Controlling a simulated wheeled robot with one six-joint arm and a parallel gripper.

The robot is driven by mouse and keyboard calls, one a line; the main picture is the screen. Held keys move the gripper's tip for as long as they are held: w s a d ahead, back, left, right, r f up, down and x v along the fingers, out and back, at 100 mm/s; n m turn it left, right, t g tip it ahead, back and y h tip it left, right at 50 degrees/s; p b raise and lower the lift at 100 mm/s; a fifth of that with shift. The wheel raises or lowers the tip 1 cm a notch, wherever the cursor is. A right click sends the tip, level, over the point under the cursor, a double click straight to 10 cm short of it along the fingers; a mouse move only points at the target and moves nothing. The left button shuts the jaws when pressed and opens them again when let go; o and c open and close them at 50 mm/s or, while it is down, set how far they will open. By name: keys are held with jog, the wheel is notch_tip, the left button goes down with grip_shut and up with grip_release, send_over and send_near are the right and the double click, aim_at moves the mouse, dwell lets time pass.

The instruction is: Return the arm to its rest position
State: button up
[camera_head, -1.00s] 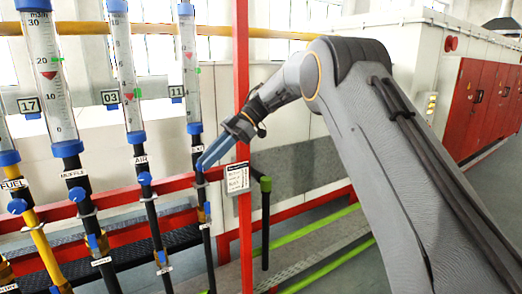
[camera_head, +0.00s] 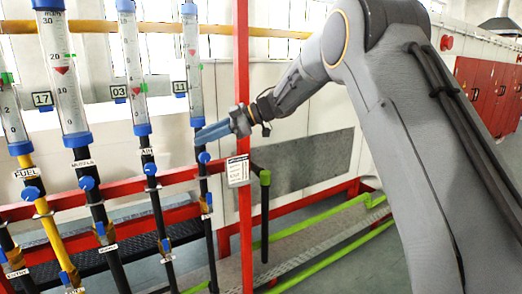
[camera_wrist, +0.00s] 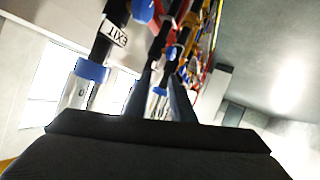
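My gripper (camera_head: 213,132) is in the upper middle of the camera_head view, with its blue fingers pointing left. The fingertips look close to the black pipe under the gauge tagged 11; I cannot tell the exact gap. In the camera_wrist view my gripper (camera_wrist: 161,95) shows two dark fingers standing apart, with a clear tube visible between them and nothing held. My grey arm (camera_head: 400,140) fills the right half of the camera_head view, bent at a high elbow near the top.
Several clear flow gauges (camera_head: 130,60) with blue collars stand at the left above pipes with blue knobs (camera_head: 151,169). A red post (camera_head: 243,200) stands just behind my gripper, with a white notice (camera_head: 238,171) on it. Green rails (camera_head: 310,228) run low behind.

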jog(key=w+d+m+t+h+b, duration=0.2)
jog(key=w+d+m+t, duration=0.55)
jog(key=d+t, duration=0.3)
jog(key=s+d+f+m+h, duration=0.2)
jog(key=d+f+m+h, duration=0.15)
jog(key=d, duration=0.35)
jog(key=s+d+f+m+h, duration=0.3)
jog(key=d+f+h, duration=0.15)
jog(key=d, duration=0.35)
jog(key=s+d+f+m+g+h+b, duration=0.1)
jog(key=s+d+f+m+h, duration=0.15)
jog(key=s+d+f, duration=0.4)
jog(key=s+d+f+m+g, duration=0.1)
jog(key=s+f, duration=0.3)
jog(key=s, duration=0.5)
jog(key=s+d+f+m+g+b, duration=0.1)
jog(key=s+f+g, duration=0.3)
jog(key=s, duration=0.6)
jog(key=s+d+f+m+g, duration=0.2)
jog(key=s+f+m+g, duration=0.1)
jog(key=s, duration=0.6)
jog(key=shift+s+d+f+h, duration=0.25)
jog(key=shift+s+f+h, duration=0.1)
jog(key=shift+f+h, duration=0.15)
